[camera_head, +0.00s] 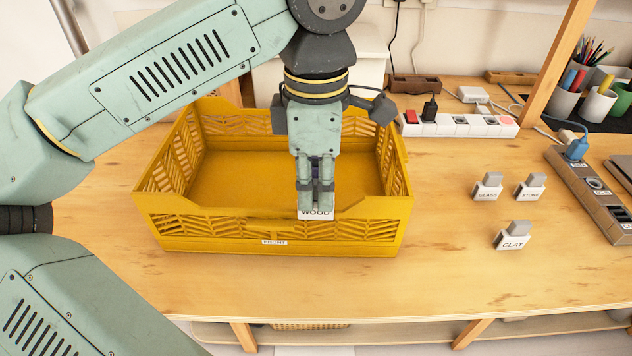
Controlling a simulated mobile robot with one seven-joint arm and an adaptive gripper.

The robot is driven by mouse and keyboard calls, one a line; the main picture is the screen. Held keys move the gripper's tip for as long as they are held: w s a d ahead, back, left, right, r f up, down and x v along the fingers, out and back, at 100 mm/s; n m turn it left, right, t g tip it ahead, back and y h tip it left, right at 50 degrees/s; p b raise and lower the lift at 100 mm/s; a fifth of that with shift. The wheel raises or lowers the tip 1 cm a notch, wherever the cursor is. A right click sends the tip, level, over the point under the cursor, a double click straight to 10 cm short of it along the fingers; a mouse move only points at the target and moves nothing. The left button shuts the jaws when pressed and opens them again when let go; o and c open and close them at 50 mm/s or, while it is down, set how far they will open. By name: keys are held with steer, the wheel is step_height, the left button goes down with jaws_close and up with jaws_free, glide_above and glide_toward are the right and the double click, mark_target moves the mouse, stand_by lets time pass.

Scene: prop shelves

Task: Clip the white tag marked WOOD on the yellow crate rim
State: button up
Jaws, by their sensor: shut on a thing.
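The yellow crate (180,228) stands on the wooden table, left of the middle, and looks empty inside. My gripper (316,205) points down at the crate's near wall and is shut on the white tag marked WOOD (316,214). The tag's lettering faces the camera, and its upper part is hidden by the fingers. The tag is at the dip in the near rim. I cannot tell whether it sits around the rim or just in front of it.
Tags marked GLASS (487,194) and CLAY (514,241), and another tag (530,193), stand on the table at right. A grey socket strip (590,195) lies at far right. The front right table is clear.

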mark_target(316, 182)
steer(key=shift+f+b, duration=1.15)
steer(key=shift+f, duration=0.15)
stand_by(2.0)
steer(key=o, duration=0.9)
steer(key=shift+c, duration=0.2)
step_height(316, 182, up, 12)
steer(key=shift+r, duration=0.1)
stand_by(0.4)
